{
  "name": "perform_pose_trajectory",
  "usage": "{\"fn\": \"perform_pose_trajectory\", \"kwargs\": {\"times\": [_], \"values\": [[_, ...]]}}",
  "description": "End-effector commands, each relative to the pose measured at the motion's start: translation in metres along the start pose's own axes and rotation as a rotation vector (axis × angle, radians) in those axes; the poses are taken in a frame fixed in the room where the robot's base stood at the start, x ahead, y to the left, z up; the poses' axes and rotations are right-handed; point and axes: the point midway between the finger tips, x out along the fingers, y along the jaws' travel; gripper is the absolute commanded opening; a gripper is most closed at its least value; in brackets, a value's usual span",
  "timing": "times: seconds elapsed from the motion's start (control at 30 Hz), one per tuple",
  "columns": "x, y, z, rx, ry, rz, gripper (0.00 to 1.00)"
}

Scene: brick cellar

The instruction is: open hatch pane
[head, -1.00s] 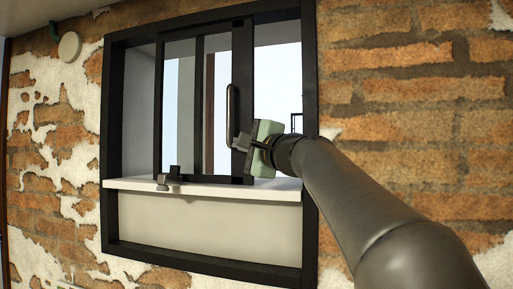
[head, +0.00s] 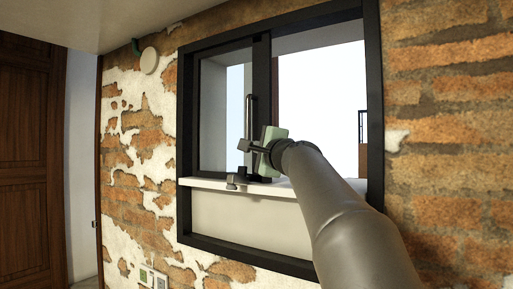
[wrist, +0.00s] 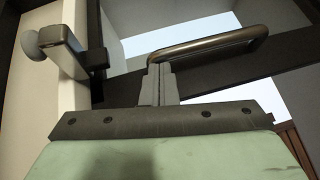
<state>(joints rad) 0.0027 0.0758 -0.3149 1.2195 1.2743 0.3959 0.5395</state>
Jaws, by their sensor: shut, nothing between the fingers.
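The hatch pane (head: 222,110) is a dark-framed sliding glass pane at the left of the black window frame (head: 375,110). A wide clear opening lies to its right. Its upright bar handle (head: 250,118) is on the pane's right stile; it also shows in the wrist view (wrist: 215,42). My gripper (head: 244,146) is shut and empty at the handle's lower end. In the wrist view my closed fingertips (wrist: 158,72) are right by one end of the handle; whether they touch it I cannot tell.
A white sill (head: 205,182) runs below the pane. A small knobbed metal fitting (head: 236,181) sits on it near my gripper, and shows in the wrist view (wrist: 58,45). Brick wall (head: 445,130) flanks the window; a wooden door (head: 30,150) is at far left.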

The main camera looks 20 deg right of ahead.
Motion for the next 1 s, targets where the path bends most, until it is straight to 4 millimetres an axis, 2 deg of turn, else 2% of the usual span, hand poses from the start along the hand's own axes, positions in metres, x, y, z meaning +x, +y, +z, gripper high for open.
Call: {"fn": "perform_pose_trajectory", "kwargs": {"times": [0.17,0.33,0.43,0.7,0.83,1.0], "values": [[-0.002,0.001,-0.002,0.0,0.001,0.0,0.0],[-0.017,0.004,-0.014,-0.001,-0.001,-0.001,0.0],[-0.033,0.006,-0.026,-0.001,-0.003,-0.002,0.0],[-0.095,0.003,-0.023,0.001,-0.008,-0.001,0.0],[-0.115,0.002,-0.023,0.001,-0.007,-0.001,0.0],[-0.127,0.001,-0.023,0.0,-0.007,0.001,0.0]]}}
